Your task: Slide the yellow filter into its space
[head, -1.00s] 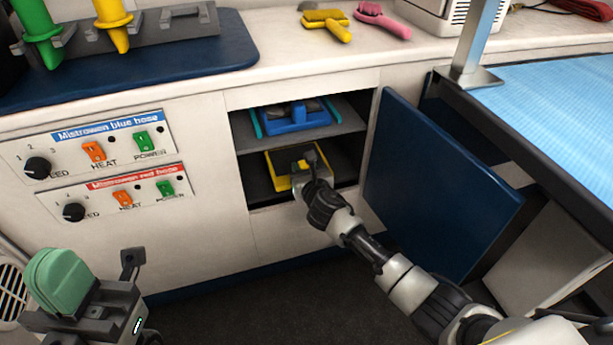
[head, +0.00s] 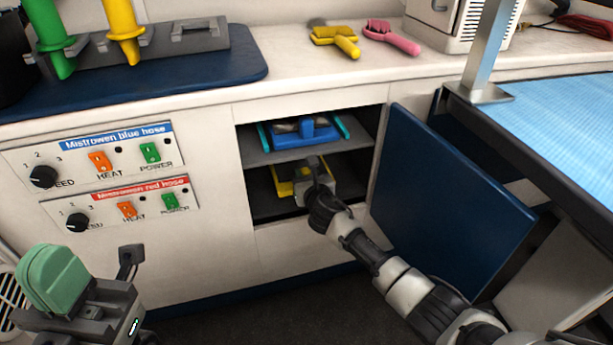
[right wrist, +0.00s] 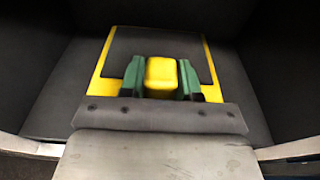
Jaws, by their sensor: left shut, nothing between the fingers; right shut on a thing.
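The yellow filter (head: 285,185) is inside the lower compartment of the open cabinet, lying flat on the compartment floor as far as I can tell. In the right wrist view the yellow filter (right wrist: 105,88) shows a yellow frame, a dark panel and a yellow handle block. My right gripper (head: 312,172) reaches into the compartment. Its green fingers (right wrist: 161,78) are shut on the yellow handle. My arm hides part of the filter in the head view. My left gripper (head: 50,278) is shut and empty, at the lower left, away from the cabinet.
A blue filter (head: 302,132) sits on the shelf (head: 265,155) above. The blue cabinet door (head: 445,195) stands open to the right of the opening. Dark side walls (right wrist: 50,65) flank the yellow filter. Yellow and pink brushes (head: 392,37) lie on the counter.

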